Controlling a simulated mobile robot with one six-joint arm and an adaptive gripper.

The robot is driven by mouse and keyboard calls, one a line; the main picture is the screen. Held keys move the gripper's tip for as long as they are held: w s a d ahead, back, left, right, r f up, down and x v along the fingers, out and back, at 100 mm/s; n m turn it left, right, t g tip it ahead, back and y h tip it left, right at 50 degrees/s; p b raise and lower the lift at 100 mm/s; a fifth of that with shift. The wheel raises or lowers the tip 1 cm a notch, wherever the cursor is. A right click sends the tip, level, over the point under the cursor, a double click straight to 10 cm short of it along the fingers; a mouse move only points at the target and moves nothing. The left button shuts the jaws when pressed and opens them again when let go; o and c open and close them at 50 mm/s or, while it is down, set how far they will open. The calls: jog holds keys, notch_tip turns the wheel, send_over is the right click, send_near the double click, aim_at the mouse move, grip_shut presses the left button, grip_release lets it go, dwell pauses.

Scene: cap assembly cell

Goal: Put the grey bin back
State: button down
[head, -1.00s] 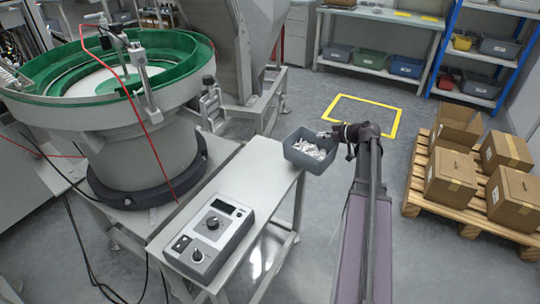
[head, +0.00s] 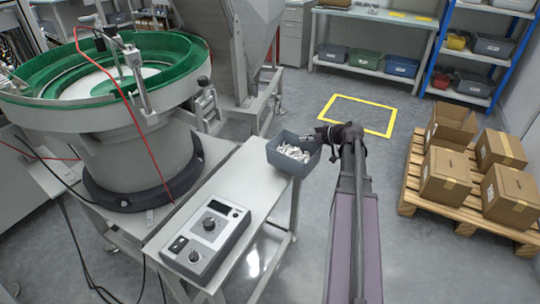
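The grey bin (head: 293,165) is full of small pale metal-looking parts and sits level at the far right end of the steel side table. It hides that corner of the table, and I cannot tell whether it rests on the top or hangs just above it. My gripper (head: 314,138) is at the bin's right rim and appears shut on it; the fingertips are small and dark. My arm reaches up from the bottom right. The steel side table (head: 262,185) is bare between the bin and the control box.
A control box (head: 207,240) stands on the table's near end. A bowl feeder (head: 140,130) stands left. Cartons on a pallet (head: 410,205) are at right. A yellow floor frame (head: 357,97) is empty. More bins, including a blue one (head: 401,66), sit on the back bench's lower shelf.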

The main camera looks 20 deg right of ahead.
jog(key=a+y, duration=0.1)
jog(key=a, duration=0.4)
jog(key=a+n+g+y, duration=0.1)
jog(key=a, duration=0.5)
jog(key=shift+s+r, duration=0.15)
jog(key=shift+s, duration=0.05)
jog(key=w+d, duration=0.3)
jog(key=w, duration=0.3)
jog(key=w+d+f+b, duration=0.1)
jog(key=w+d, duration=0.2)
jog(key=w, duration=0.4)
jog(key=shift+d+f, duration=0.2)
jog(key=shift+d, duration=0.1)
jog(key=shift+w, duration=0.15)
jog(key=shift+w+d+f+b, duration=0.1)
jog(key=shift+w+f+b, duration=0.05)
jog(key=shift+f+b, duration=0.5)
jog(key=shift+w+d+f+b, duration=0.15)
jog(key=shift+w+f+b, duration=0.05)
jog(key=shift+f+b, duration=0.45)
jog(key=shift+w+d+f+b, duration=0.1)
jog(key=shift+w+f+b, duration=0.05)
jog(key=shift+f+b, duration=0.45)
jog(key=shift+f, duration=0.1)
jog(key=c, duration=0.8)
grip_release()
